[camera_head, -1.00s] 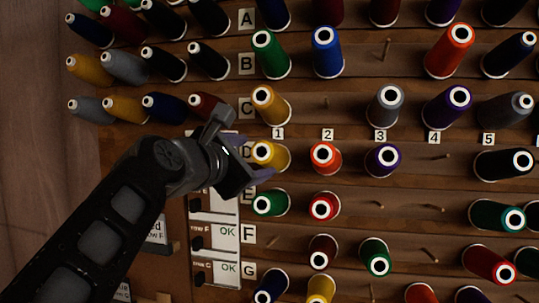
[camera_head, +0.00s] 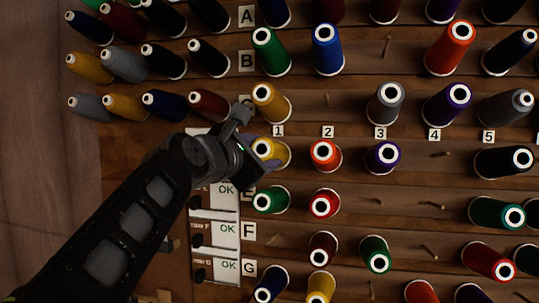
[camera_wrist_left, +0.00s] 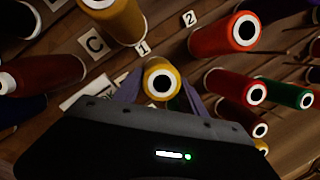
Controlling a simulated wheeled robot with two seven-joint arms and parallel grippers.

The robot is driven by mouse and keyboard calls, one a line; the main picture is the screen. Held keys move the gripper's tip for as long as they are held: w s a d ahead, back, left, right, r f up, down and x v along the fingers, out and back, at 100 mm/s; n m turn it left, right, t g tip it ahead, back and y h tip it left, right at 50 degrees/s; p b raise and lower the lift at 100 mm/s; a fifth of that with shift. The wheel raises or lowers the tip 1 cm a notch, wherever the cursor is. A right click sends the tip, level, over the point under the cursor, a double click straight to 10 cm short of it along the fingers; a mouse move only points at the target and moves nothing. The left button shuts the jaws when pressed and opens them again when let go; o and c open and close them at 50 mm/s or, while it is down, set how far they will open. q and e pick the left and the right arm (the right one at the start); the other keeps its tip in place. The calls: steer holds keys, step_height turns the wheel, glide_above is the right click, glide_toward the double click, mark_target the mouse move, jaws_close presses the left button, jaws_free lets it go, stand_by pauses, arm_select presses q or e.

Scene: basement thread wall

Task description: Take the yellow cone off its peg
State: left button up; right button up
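The yellow cone (camera_head: 279,155) sits on its peg in row D, column 1, with its white-ringed top facing out. My left gripper (camera_head: 268,159) is at this cone from the left and covers part of it. In the left wrist view the yellow cone (camera_wrist_left: 161,64) lies between the two purple fingers (camera_wrist_left: 160,92), one on each side. The fingers are spread; I cannot make out firm contact with the cone. My right gripper is not in view.
A gold cone (camera_head: 268,104) stands just above, an orange-red cone (camera_head: 325,159) to the right and a green cone (camera_head: 274,200) below, all close. Label cards (camera_head: 226,205) hang at lower left. Bare pegs show at C2 and D4.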

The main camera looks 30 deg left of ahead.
arm_select(q)
steer(key=c, duration=0.7)
steer(key=shift+s+d+r+b, duration=0.15)
steer(key=shift+s+d+r, duration=0.35)
steer(key=shift+s, duration=1.25)
steer(key=shift+s+d+r+b, duration=0.25)
steer(key=shift+s+d, duration=0.45)
steer(key=shift+s, duration=1)
steer(key=shift+s+d+r+b, duration=0.1)
steer(key=shift+s+d+r, duration=0.45)
steer(key=shift+s, duration=1.2)
steer(key=shift+f, duration=0.1)
steer(key=shift+s+d+r+p, duration=0.15)
steer(key=shift+s+d+r, duration=0.1)
steer(key=shift+s+r, duration=0.3)
steer(key=shift+s+d+r+p, duration=0.2)
steer(key=shift+s+r, duration=0.2)
steer(key=shift+s, duration=0.3)
steer(key=shift+s+d+r+p, duration=0.15)
steer(key=shift+s+d+r, duration=0.1)
steer(key=shift+s+r, duration=0.3)
steer(key=shift+f, duration=0.1)
